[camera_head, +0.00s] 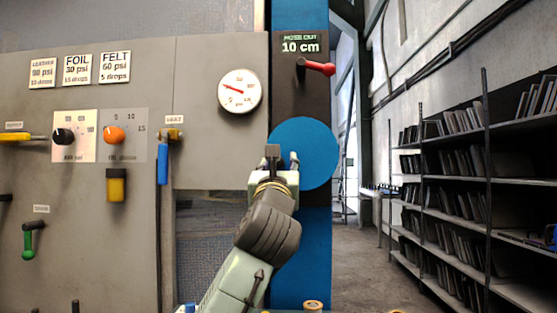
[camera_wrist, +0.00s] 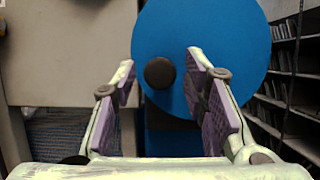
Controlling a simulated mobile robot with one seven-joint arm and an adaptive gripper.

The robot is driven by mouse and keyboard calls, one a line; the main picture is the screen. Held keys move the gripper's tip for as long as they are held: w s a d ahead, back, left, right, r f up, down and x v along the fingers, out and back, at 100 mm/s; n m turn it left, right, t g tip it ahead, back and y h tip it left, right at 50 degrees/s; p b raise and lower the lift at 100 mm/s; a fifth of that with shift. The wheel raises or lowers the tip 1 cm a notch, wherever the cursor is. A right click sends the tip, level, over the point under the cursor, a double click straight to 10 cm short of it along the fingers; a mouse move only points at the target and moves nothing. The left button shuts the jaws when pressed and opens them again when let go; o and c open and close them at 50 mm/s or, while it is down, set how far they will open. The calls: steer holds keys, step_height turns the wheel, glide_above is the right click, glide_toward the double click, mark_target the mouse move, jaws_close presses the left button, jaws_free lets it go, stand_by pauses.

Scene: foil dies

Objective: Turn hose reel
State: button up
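The hose reel is a large blue disc (camera_head: 308,140) on a blue column, right of the grey panel. In the wrist view the blue disc (camera_wrist: 222,40) fills the upper middle, with a dark round knob (camera_wrist: 160,73) on its face. My gripper (camera_head: 278,162) is in front of the disc's lower left part in the head view. In the wrist view my gripper (camera_wrist: 162,78) is open, with the knob showing between its fingertips and a gap on both sides. I cannot tell how far the fingertips are from the disc. A sign (camera_head: 300,44) above reads "HOSE OUT 10 cm".
A red-handled lever (camera_head: 318,67) sticks out above the disc. A round gauge (camera_head: 239,91) and a blue-handled lever (camera_head: 163,164) are on the panel to the left. Shelves (camera_head: 450,180) stand farther back on the right, with open floor before them.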

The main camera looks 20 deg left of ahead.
steer(key=shift+w+a+r, duration=0.1)
steer(key=shift+w+r, duration=0.1)
steer(key=shift+w, duration=0.3)
jaws_close()
stand_by(0.6)
